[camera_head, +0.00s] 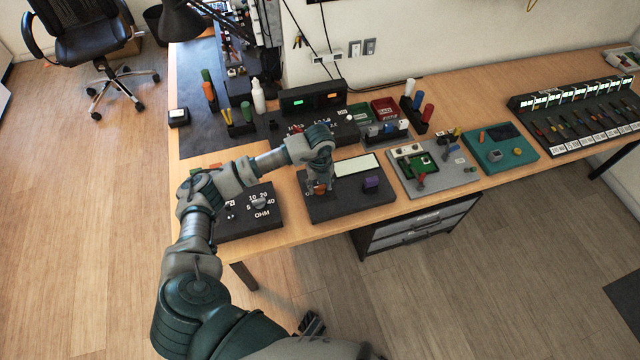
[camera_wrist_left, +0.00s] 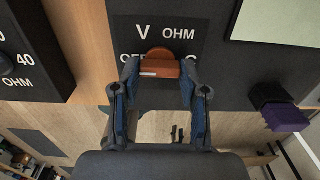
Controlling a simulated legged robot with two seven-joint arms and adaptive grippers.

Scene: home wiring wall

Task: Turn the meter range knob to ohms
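The meter is a dark box (camera_head: 352,205) with a pale screen (camera_head: 357,165). Its orange-brown range knob (camera_wrist_left: 160,66) has a white mark at its lower left. The labels V and OHM show above the knob; OFF and a label starting with C are partly covered. The knob bar lies about level in the left wrist view. My left gripper (camera_head: 320,186) is over the meter, and its fingertips (camera_wrist_left: 160,75) sit at both ends of the knob, seemingly touching it.
A purple knob (camera_head: 371,184) is on the meter's right side. A dark box with an OHM dial (camera_head: 250,212) stands to the left. A grey board (camera_head: 433,168) and a teal box (camera_head: 500,147) stand to the right. The desk's front edge is close.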

